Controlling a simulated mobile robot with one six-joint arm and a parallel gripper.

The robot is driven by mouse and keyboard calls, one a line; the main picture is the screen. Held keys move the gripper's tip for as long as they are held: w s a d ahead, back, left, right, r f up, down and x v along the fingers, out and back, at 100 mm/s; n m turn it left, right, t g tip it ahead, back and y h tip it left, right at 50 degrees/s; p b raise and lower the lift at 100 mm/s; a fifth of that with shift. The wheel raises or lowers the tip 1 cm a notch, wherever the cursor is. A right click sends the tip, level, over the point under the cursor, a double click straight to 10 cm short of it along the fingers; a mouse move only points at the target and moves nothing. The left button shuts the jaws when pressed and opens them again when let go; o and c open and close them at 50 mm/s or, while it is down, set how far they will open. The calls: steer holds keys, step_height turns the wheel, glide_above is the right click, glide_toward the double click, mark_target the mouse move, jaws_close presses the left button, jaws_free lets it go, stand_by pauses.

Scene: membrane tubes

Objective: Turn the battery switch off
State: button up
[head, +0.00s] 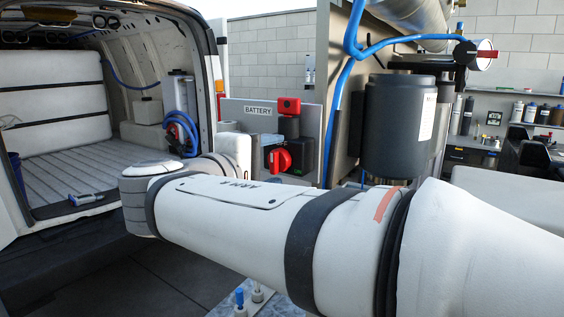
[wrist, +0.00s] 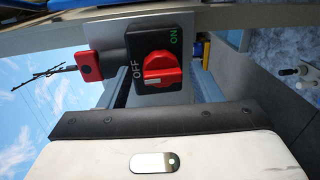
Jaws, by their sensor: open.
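The battery switch is a dark box with a red rotary knob (head: 280,160), below the BATTERY label on a grey panel. In the wrist view the red knob (wrist: 162,70) sits on its black box, with OFF in white and ON in green beside it. I cannot tell for sure which mark the knob points to. My gripper (wrist: 155,121) fills the lower wrist view as a white body with a dark front edge, apart from the knob.
A red connector (head: 289,106) is above the switch; it also shows in the wrist view (wrist: 88,66). A dark cylinder (head: 398,125) and blue hose (head: 338,105) stand to the right. The open van (head: 70,160) is at left, with a tool (head: 86,198) on its floor.

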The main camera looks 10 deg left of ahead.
steer(key=b+v, duration=0.1)
steer(key=v, duration=0.6)
steer(key=shift+s+a, duration=0.2)
steer(key=shift+s, duration=0.1)
